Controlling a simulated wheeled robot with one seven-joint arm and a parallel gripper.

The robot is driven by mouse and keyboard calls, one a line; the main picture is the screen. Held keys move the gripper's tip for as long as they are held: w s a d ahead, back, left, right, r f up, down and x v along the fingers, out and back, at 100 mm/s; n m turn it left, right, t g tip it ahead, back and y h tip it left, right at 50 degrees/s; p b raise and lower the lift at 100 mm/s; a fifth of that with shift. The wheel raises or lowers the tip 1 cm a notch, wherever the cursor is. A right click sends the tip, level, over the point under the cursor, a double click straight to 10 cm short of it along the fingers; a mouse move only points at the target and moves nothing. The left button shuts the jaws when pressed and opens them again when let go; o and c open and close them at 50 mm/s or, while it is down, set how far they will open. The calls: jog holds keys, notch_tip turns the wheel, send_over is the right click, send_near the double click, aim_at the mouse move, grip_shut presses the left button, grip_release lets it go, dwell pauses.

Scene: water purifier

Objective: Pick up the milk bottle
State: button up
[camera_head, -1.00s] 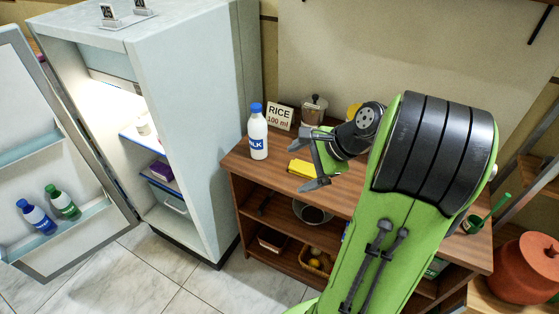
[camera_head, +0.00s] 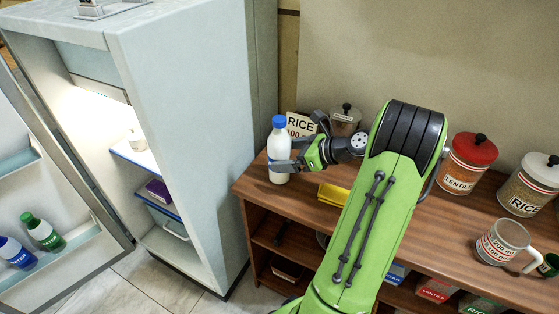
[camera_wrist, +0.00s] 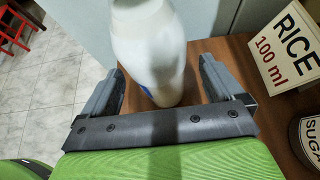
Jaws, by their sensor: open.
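The milk bottle (camera_head: 279,152) is white with a blue cap and stands upright on the left end of the wooden counter. My gripper (camera_head: 286,153) is at the bottle, reaching it from the right. In the wrist view the bottle (camera_wrist: 150,45) stands between the two open fingers of my gripper (camera_wrist: 160,85). Gaps show on both sides, wider on the right. The label is mostly turned away or hidden behind the fingers.
A rice card (camera_head: 301,125) and a metal-lidded jar (camera_head: 345,118) stand just behind the gripper. A yellow block (camera_head: 334,194) lies in front. The open fridge (camera_head: 190,130) stands left of the counter. A lentils jar (camera_head: 466,162), a rice jar (camera_head: 528,186) and a mug (camera_head: 502,242) stand to the right.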

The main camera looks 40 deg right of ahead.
aim_at(279, 156)
jog(key=b+x, duration=0.1)
jog(key=x, duration=0.2)
jog(key=shift+w+a+f, duration=0.15)
jog(key=shift+f, duration=0.05)
jog(key=shift+r, duration=0.1)
jog(key=c, duration=1.5)
